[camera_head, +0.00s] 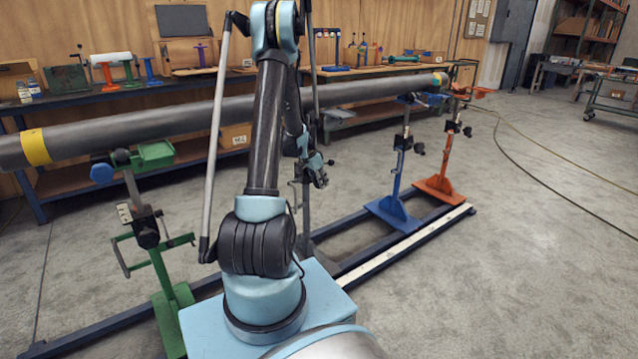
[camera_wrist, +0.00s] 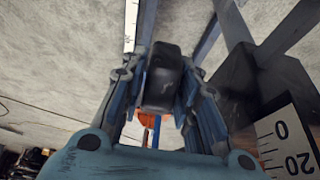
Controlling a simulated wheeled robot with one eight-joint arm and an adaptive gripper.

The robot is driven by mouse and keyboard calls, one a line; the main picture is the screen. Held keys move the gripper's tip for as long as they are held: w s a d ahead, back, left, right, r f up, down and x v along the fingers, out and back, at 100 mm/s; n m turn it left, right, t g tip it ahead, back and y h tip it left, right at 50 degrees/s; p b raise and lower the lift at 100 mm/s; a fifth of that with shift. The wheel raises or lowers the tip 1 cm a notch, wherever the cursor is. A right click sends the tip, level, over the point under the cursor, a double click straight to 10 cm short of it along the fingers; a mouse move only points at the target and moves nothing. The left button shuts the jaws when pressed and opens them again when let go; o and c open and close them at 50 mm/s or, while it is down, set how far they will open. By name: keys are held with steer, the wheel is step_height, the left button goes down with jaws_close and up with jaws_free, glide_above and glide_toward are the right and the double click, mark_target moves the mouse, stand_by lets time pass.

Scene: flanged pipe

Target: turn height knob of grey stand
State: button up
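The grey stand (camera_head: 303,205) rises behind my arm in the head view, and my arm hides much of it. In the wrist view its dark post stands at the right, with a white scale (camera_wrist: 284,142) marked 0 and 20. A black knob (camera_wrist: 162,82) sits between the two blue-grey fingers of my gripper (camera_wrist: 165,75). The fingers lie along both sides of the knob with no clear gap, so my gripper looks shut on it. In the head view my gripper (camera_head: 316,172) is at the stand, small and partly hidden.
A long grey pipe (camera_head: 385,92) runs above the stands. A green stand (camera_head: 160,262) is at the left; a blue stand (camera_head: 398,185) and an orange stand (camera_head: 445,165) are at the right. A floor rail (camera_head: 405,243) joins them. Workbenches line the wall. The right floor is mostly open, with cables.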

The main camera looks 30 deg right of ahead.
jaws_close()
steer(key=shift+d+y, duration=0.15)
steer(key=shift+y, duration=2.15)
steer(key=o, duration=0.7)
jaws_free()
steer(key=shift+c, duration=0.2)
